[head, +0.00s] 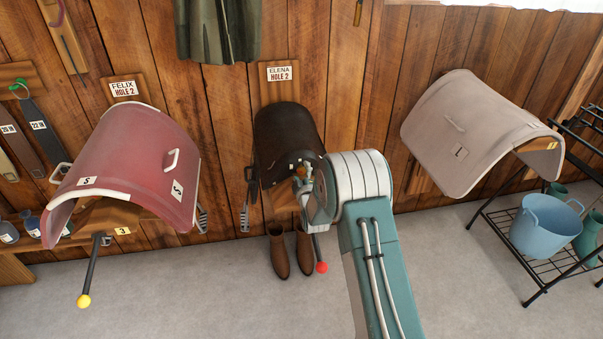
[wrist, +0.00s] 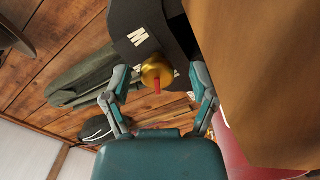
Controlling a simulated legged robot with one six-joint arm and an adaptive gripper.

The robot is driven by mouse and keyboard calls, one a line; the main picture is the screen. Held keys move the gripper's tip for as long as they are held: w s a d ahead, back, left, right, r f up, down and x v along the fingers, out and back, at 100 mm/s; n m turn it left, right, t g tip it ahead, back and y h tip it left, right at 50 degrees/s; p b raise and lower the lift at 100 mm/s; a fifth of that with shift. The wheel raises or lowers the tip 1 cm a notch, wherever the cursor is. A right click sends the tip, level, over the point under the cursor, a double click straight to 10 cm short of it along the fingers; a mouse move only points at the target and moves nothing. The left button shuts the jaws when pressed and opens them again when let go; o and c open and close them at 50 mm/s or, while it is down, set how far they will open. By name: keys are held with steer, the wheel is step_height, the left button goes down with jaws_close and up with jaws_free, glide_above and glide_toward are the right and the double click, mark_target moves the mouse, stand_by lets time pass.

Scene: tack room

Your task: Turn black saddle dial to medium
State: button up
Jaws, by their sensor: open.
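The black saddle (head: 284,130) hangs on the wall rack under the "ELENA HOLE 2" sign. In the wrist view its dark panel (wrist: 150,15) carries a white label with the letter M (wrist: 138,37). A round brass dial (wrist: 152,70) with a red pointer is just below that label. The pointer is towards the bottom of the wrist picture, away from the M. My gripper (wrist: 161,82) is open, with one finger on each side of the dial; I cannot tell whether they touch it. In the head view my arm hides much of the dial area.
A red saddle (head: 130,160) hangs at left and a pale grey saddle (head: 470,115) at right. Brown boots (head: 279,255) stand below the black saddle, near a red-tipped lever (head: 321,267). A blue bucket (head: 540,228) sits on a rack at right. In the wrist view a large brown surface (wrist: 265,80) fills the right.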

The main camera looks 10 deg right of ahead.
steer(key=shift+w, duration=0.15)
jaws_close()
steer(key=shift+m, duration=0.3)
steer(key=m, duration=0.2)
steer(key=shift+f+m, duration=0.1)
steer(key=shift+m, duration=2.2)
steer(key=shift+f, duration=0.1)
